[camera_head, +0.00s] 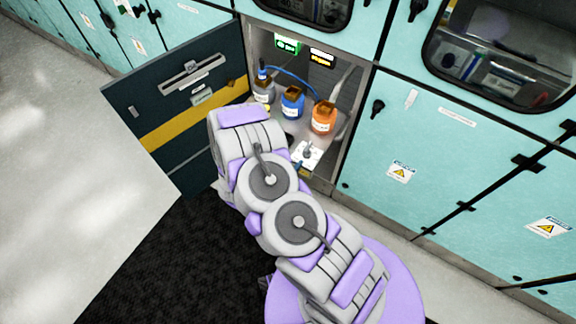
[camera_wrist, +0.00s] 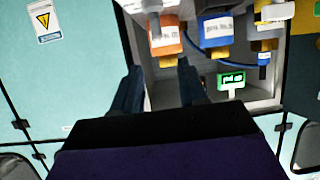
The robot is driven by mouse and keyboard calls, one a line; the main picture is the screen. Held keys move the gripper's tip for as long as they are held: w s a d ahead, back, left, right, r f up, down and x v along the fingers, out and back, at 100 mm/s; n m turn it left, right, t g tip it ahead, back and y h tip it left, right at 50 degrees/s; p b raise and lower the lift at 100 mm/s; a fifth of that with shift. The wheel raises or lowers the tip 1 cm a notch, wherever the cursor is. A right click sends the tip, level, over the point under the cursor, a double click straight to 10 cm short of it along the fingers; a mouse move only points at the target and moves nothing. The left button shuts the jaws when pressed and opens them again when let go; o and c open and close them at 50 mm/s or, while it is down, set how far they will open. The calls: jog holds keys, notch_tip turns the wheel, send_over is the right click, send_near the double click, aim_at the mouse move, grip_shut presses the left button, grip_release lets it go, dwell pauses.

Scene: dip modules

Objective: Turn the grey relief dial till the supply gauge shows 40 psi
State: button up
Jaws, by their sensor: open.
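A green lit display (camera_head: 287,45), which looks like the supply gauge, hangs at the back of the open cabinet. It also shows in the wrist view (camera_wrist: 231,80); its figures are too small to read. A small grey knob on a white plate (camera_head: 307,153) sits at the front of the cabinet floor and looks like the relief dial. In the wrist view a pale grey part at the top edge may be the same dial; I cannot tell. My gripper (camera_wrist: 158,80) is open and empty, its fingers pointing at the cabinet opening. My arm hides it in the head view.
Grey, blue (camera_head: 292,102) and orange (camera_head: 324,117) bottles stand in the cabinet behind the white plate, with a blue hose above. The dark cabinet door (camera_head: 165,145) stands open at left. Closed teal panels are at right.

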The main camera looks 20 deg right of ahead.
jog(key=shift+v, duration=1.4)
jog(key=w+a+r+g+y, duration=0.1)
jog(key=w+a+r+y, duration=0.25)
jog(key=a, duration=0.35)
jog(key=w+a+r+y, duration=0.2)
jog(key=a+y, duration=0.3)
jog(key=a, duration=0.2)
jog(key=s+a+r+n+g+y, duration=0.1)
jog(key=s+a+r+n+y, duration=0.15)
jog(key=r, duration=0.45)
jog(key=s+a+r+n+g+y, duration=0.2)
jog(key=a+r+y, duration=0.15)
jog(key=r, duration=0.35)
jog(key=s+d+r+n+g+h, duration=0.1)
jog(key=s+d+r, duration=0.4)
jog(key=s, duration=0.5)
jog(key=s+d+r+n+g+h, duration=0.1)
jog(key=s+d+r, duration=0.4)
jog(key=s, duration=0.5)
jog(key=s+d+r+n+g+h, duration=0.2)
jog(key=s+d+r+n+g, duration=0.1)
jog(key=s, duration=0.7)
jog(key=d+r+g, duration=0.1)
jog(key=d+r, duration=0.1)
jog(key=d, duration=0.1)
jog(key=shift+r+g, duration=0.3)
jog(key=shift+r, duration=0.05)
jog(key=shift+d+n, duration=0.1)
jog(key=shift+n, duration=0.15)
